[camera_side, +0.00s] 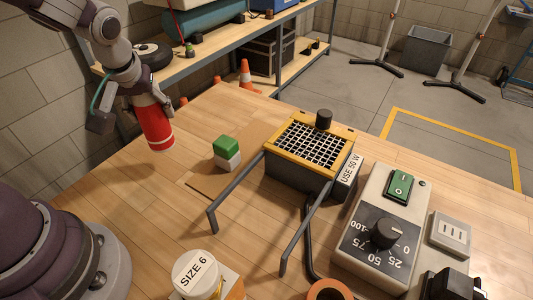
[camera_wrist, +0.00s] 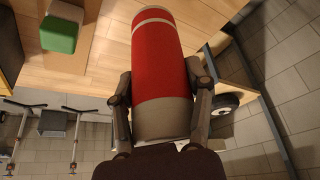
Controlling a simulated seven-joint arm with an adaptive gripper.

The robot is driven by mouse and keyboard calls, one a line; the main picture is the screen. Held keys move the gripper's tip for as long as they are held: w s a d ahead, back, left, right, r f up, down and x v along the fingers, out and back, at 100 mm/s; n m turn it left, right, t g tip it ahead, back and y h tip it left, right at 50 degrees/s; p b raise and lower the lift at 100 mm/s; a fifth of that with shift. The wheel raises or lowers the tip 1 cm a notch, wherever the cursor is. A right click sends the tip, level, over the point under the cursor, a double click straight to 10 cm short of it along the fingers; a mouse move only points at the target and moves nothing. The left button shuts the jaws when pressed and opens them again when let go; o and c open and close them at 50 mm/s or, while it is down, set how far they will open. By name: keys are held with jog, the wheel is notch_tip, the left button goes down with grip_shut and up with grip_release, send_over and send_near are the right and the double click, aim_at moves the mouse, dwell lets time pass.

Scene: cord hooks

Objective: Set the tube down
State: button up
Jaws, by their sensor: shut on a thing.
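The tube is a red cylinder (camera_side: 155,122) with pale bands, at the back left of the wooden table in the side view. It stands nearly upright with a slight tilt, its lower end at or just above the tabletop; I cannot tell if it touches. My gripper (camera_side: 146,96) is shut on its upper part. In the wrist view the tube (camera_wrist: 157,62) runs away from my gripper (camera_wrist: 160,84), with one finger on each side of its near, grey-banded end.
A green and white block (camera_side: 227,152) sits to the tube's right on a brown mat (camera_side: 205,187). Beyond it are a yellow-rimmed grille box (camera_side: 310,143) with two grey rods, and a dial box (camera_side: 380,230). A "SIZE 6" container (camera_side: 196,275) stands in front. Table between is clear.

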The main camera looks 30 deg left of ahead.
jog(key=shift+w+d+f+m, duration=0.25)
jog(key=shift+d+f+m, duration=0.45)
jog(key=shift+d, duration=0.1)
jog(key=shift+w+a+f, duration=0.35)
jog(key=shift+w+f, duration=0.45)
jog(key=shift+w, duration=1.6)
jog(key=shift+w+a+f, duration=0.4)
jog(key=shift+w+f, duration=0.4)
jog(key=shift+w, duration=1.65)
jog(key=shift+w+a+f, duration=0.35)
jog(key=shift+w+f, duration=0.45)
jog(key=shift+w, duration=1.6)
jog(key=shift+f, duration=0.15)
jog(key=o, duration=1.2)
jog(key=shift+o, duration=0.2)
